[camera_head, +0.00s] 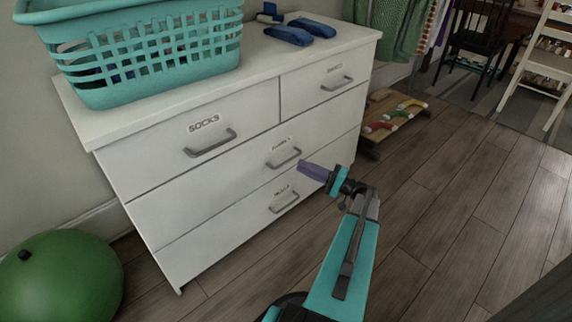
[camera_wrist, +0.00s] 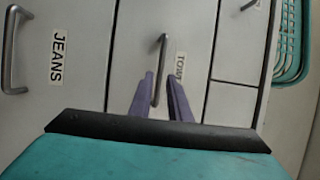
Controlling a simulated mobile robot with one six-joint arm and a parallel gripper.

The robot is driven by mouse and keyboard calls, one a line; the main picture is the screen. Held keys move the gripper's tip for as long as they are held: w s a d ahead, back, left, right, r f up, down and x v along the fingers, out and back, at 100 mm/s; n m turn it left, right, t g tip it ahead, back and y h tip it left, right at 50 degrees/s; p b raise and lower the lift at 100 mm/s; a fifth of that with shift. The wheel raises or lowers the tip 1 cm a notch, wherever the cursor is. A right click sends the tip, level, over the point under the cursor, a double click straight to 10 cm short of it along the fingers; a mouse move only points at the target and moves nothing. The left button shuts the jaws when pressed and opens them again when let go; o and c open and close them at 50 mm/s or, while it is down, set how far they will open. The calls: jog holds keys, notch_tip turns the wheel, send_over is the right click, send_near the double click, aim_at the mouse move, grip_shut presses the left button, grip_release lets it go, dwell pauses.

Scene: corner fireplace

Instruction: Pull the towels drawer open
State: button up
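The towels drawer (camera_head: 225,181) is the wide middle drawer of a white dresser, and its front looks flush and shut. Its grey bar handle (camera_head: 284,158) has a label above it that is hard to read in the head view. In the wrist view the picture is turned sideways; the towels handle (camera_wrist: 160,65) stands beside a label partly reading "TOW". My gripper (camera_head: 303,166) is at the right end of this handle. In the wrist view my gripper's purple fingers (camera_wrist: 162,95) are apart, one on each side of the handle, with no clear grip on it.
The socks drawer (camera_head: 160,150) and a small drawer (camera_head: 322,90) are above; the jeans drawer (camera_head: 225,239) is below, all shut. A teal basket (camera_head: 150,50) and blue items (camera_head: 290,35) are on top. A green ball (camera_head: 62,280) lies left. The wooden floor in front is clear.

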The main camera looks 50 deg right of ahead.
aim_at(288, 160)
jog(key=shift+b+x, duration=0.8)
jog(key=shift+x, duration=2.75)
grip_shut()
